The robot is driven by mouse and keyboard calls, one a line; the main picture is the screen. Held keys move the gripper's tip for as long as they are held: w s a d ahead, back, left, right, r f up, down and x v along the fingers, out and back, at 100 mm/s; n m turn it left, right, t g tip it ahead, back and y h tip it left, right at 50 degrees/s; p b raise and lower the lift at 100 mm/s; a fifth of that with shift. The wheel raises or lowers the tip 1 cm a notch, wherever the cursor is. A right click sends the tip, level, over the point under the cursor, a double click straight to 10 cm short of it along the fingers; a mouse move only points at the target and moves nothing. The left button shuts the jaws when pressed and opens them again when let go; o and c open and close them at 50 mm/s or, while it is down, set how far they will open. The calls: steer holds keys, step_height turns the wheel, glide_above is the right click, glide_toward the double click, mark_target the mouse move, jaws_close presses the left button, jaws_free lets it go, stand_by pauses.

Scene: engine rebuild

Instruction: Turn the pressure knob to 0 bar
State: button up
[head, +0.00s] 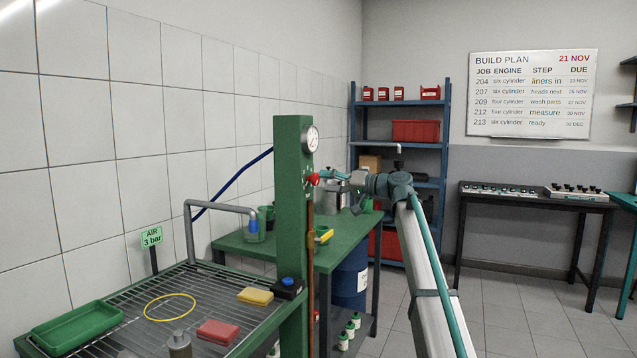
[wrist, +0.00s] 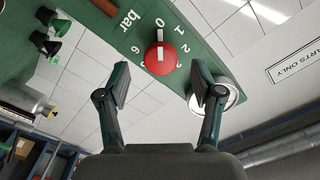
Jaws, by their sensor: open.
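The red pressure knob (head: 313,179) sits on the side of the green post (head: 292,230), below a round white gauge (head: 311,139). In the wrist view the knob (wrist: 161,58) shows a white stripe, roughly upright in the picture, amid white scale digits and "bar". I cannot tell for certain which digit the stripe marks. My gripper (head: 340,177) faces the knob from the right in the head view. In the wrist view its open fingers (wrist: 159,82) stand on either side of the knob's line, apart from it and empty. The gauge (wrist: 226,95) shows partly behind the right finger.
A wire-rack bench (head: 215,290) with a green tray (head: 75,325), a yellow block (head: 255,296) and a red block (head: 218,332) lies left of the post. A sign (head: 152,238) reads "AIR 3 bar". A green table (head: 235,242) with containers stands behind.

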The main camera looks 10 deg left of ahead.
steer(key=v, duration=0.7)
steer(key=s+d+f+m+h, duration=0.2)
steer(key=s+f+h, duration=0.1)
steer(key=f, duration=1.1)
steer(key=s+d+f+m+g+h, duration=0.1)
steer(key=s+f+h, duration=0.15)
steer(key=f, duration=1.15)
steer(key=s+d+f+m+h, duration=0.2)
steer(key=s+f+h, duration=0.1)
steer(key=f, duration=1.1)
steer(key=s+d+f+m+g+h, duration=0.1)
steer(key=s+d+f+g+h, duration=0.25)
steer(key=s+f, duration=1.2)
steer(key=s+d+f+g+h, duration=0.2)
steer(key=s+d+f, duration=0.2)
steer(key=s+f, duration=1.15)
steer(key=s+d+f+g+h, duration=0.15)
steer(key=s+f, duration=0.45)
steer(key=s, duration=0.7)
steer(key=s+d+f+g+h, duration=0.1)
steer(key=s+d+f+g, duration=0.15)
steer(key=s+f, duration=0.65)
steer(key=s+d+f+g+h, duration=0.1)
steer(key=s+d+f+g, duration=0.15)
steer(key=s, duration=1.35)
step_height(320, 180, up, 14)
steer(key=w+p, duration=0.1)
steer(key=p, duration=1.6)
steer(key=shift+w+a+n, duration=0.3)
steer(key=shift+a, duration=0.05)
